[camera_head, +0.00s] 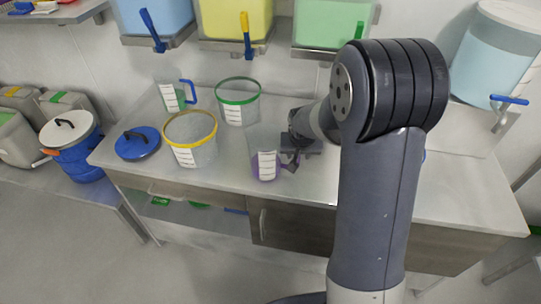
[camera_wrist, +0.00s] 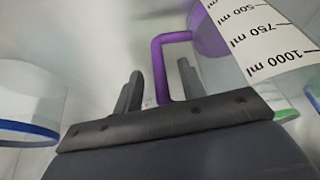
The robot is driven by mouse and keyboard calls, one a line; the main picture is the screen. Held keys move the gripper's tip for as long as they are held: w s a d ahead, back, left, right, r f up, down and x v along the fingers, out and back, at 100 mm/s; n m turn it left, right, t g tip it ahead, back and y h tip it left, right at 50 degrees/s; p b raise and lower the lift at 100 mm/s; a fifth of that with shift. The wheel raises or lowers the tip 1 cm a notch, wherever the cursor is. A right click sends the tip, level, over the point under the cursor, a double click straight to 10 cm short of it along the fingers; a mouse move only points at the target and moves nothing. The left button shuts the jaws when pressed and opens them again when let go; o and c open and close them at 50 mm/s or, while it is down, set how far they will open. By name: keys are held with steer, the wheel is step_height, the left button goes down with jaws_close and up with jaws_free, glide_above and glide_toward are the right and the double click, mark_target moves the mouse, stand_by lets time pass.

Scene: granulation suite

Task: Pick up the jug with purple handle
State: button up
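The jug with the purple handle (camera_head: 265,165) stands on the metal counter near its middle, a clear vessel with a white label and purple at its lower part. In the wrist view its purple handle (camera_wrist: 160,62) and printed millilitre scale (camera_wrist: 262,35) show close up. My gripper (camera_head: 290,160) is at the jug's right side, on the handle side. In the wrist view my gripper (camera_wrist: 160,80) has its fingers apart, one on each side of the handle bar, with visible gaps. The arm hides part of the counter to the right.
A yellow-rimmed bucket (camera_head: 190,147), a green-rimmed bucket (camera_head: 238,108), a blue-handled jug (camera_head: 172,98) and a blue lid (camera_head: 138,143) stand left of the jug. Tanks with taps hang above, including a yellow tap (camera_head: 246,38). The counter's front strip (camera_head: 222,180) is clear.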

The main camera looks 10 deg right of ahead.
steer(key=shift+c, duration=0.3)
jaws_close()
steer(key=shift+r, duration=0.1)
